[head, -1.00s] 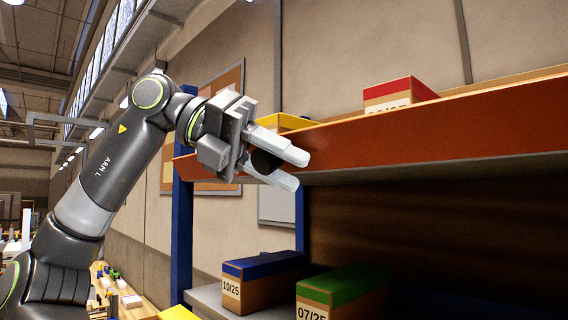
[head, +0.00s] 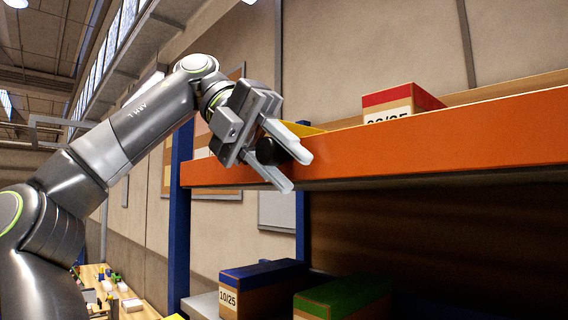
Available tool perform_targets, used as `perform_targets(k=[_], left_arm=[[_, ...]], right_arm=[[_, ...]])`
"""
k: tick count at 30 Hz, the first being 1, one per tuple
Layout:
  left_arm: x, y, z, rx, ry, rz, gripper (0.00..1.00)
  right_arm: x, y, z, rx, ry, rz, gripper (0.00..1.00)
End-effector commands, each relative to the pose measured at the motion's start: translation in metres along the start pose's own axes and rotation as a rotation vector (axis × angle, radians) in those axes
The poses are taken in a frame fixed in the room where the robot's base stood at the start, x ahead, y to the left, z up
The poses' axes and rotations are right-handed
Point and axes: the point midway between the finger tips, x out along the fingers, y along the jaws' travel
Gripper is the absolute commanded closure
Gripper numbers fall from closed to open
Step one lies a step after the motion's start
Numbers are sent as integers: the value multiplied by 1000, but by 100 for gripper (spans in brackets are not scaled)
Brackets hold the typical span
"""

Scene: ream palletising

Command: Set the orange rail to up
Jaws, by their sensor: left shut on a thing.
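The orange rail (head: 430,143) runs along the front edge of the upper shelf, from the blue post on the left out past the right edge of the picture. Its bright face is turned towards me and looks close to upright. A black round knob (head: 286,149) is on the rail near its left end. My left gripper (head: 290,172) is shut on this knob, with one finger above and one below it. The fingers hide part of the knob and of the rail behind. My right gripper is not in view.
A red-topped box (head: 402,99) and a partly hidden yellow-topped box (head: 303,129) stand behind the rail. Blue-topped (head: 262,287) and green-topped (head: 345,294) boxes stand on the lower shelf. A blue post (head: 180,220) stands left. Open space lies between the shelves.

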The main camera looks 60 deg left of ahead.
Motion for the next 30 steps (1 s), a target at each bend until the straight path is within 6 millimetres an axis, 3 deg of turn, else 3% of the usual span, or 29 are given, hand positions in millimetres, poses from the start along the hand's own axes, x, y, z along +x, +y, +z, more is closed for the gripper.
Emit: perform_targets(k=[17,18,21,23,30], left_arm=[[0,0,0,-27,29,10,100],[0,0,0,-27,29,10,65],[0,0,0,-26,28,9,52],[0,0,0,-25,27,9,46],[-1,-1,0,-24,25,7,46]], right_arm=[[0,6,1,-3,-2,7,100],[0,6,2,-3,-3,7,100],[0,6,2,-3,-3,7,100],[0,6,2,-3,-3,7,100],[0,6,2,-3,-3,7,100]])
